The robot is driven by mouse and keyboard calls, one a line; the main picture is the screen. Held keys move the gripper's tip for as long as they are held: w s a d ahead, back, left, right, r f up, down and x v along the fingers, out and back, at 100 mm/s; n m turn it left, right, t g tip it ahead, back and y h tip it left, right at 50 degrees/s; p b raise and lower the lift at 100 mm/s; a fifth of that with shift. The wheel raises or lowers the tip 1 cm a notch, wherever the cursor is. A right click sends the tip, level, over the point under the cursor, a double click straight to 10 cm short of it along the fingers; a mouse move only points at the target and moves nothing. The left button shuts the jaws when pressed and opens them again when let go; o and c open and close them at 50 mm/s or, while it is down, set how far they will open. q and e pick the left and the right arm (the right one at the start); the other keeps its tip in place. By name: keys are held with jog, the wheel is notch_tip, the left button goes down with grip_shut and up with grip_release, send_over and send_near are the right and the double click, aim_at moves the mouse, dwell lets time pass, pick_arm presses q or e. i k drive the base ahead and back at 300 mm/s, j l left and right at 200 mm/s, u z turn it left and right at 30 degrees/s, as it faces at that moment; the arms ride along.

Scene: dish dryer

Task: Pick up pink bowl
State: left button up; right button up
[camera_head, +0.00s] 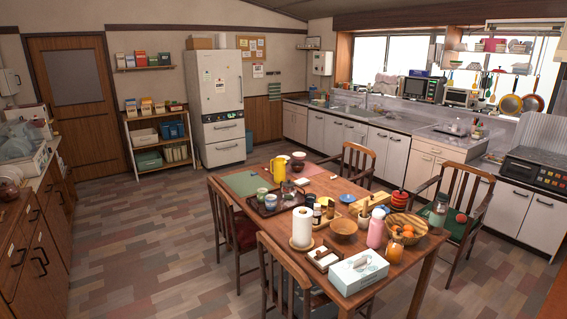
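I cannot make out a clear pink bowl in this wide view. A white dish rack or dryer (38,158) stands on the left counter with pale dishes in it, too small to tell apart. A reddish-brown round item (10,174) sits at the left edge, partly cut off by the frame; I cannot tell if it is a bowl. The pink object there is a bottle (376,229). Neither gripper is in view.
Chairs surround the table, including one at the near side (285,275). The left wooden cabinets (38,250) carry the counter. Open floor (140,245) lies between them and the table. A fridge (215,105), shelf (160,140) and sink counter (370,115) line the back.

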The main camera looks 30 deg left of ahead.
aim_at(299, 158)
jog(key=i+j+u, duration=0.2)
jog(key=j+u, duration=0.25)
jog(key=i+j+u, duration=0.25)
jog(key=u, duration=0.15)
jog(key=i+j+u, duration=0.25)
jog(key=u, duration=0.2)
jog(key=i+j+u, duration=0.25)
jog(key=u, duration=0.2)
jog(key=i+j+u, duration=0.1)
jog(key=i+u, duration=0.35)
jog(key=i, duration=0.5)
jog(key=i+j+z, duration=0.15)
jog(key=i+z, duration=0.3)
jog(key=i, duration=1.1)
jog(key=i+u, duration=0.25)
jog(key=i, duration=2.05)
jog(key=i+l+z, duration=0.15)
jog(key=i+z, duration=0.75)
jog(key=i+j+z, duration=0.2)
jog(key=i+z, duration=0.25)
jog(key=i+l+z, duration=0.2)
jog(key=i+z, duration=0.25)
jog(key=i, duration=0.15)
jog(key=i+z, duration=0.45)
jog(key=i, duration=0.15)
jog(key=i+j+z, duration=0.25)
jog(key=i+z, duration=0.15)
jog(key=i, duration=0.15)
